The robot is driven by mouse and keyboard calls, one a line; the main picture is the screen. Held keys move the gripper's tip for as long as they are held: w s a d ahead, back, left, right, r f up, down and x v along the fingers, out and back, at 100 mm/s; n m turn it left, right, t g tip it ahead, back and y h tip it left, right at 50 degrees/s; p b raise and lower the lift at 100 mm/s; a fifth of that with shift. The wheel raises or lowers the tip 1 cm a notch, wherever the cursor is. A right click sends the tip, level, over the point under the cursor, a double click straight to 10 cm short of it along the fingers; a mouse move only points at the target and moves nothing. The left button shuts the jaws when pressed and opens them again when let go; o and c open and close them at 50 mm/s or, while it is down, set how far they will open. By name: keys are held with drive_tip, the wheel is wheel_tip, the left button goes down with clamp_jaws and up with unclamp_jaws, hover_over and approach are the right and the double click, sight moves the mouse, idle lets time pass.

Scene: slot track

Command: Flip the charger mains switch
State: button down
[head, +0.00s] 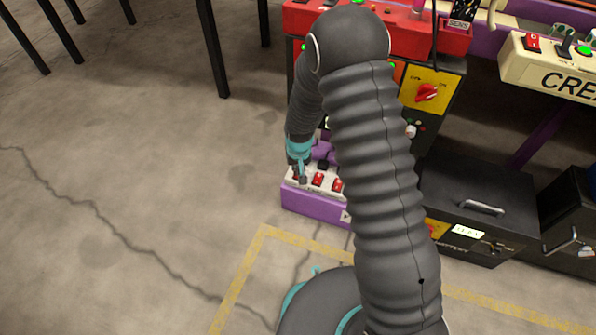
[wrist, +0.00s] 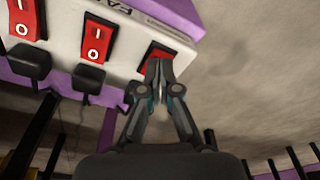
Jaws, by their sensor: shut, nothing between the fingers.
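A white strip with red rocker switches sits on a purple box (head: 315,205) low at the front of the bench. In the wrist view the white strip (wrist: 65,38) carries three red rockers: one at the left edge (wrist: 24,18), one in the middle (wrist: 98,42), and one at the right (wrist: 153,52). The first two show I and O marks. My gripper (wrist: 160,66) is shut and empty, its fingertips over the right rocker and hiding most of it. Contact cannot be told. In the head view my gripper (head: 302,180) is at the strip's left end. Which rocker is the charger mains cannot be read.
Black plugs (wrist: 88,78) stick out beside the rockers in the wrist view. A yellow panel with a red knob (head: 427,93) and a dark box with a handle (head: 480,205) stand to the right. Open concrete floor (head: 130,150) lies left.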

drive_tip(key=shift+f, duration=0.3)
drive_tip(key=shift+r, duration=0.15)
drive_tip(key=shift+r+p, duration=1.8)
drive_tip(key=shift+r, duration=1.6)
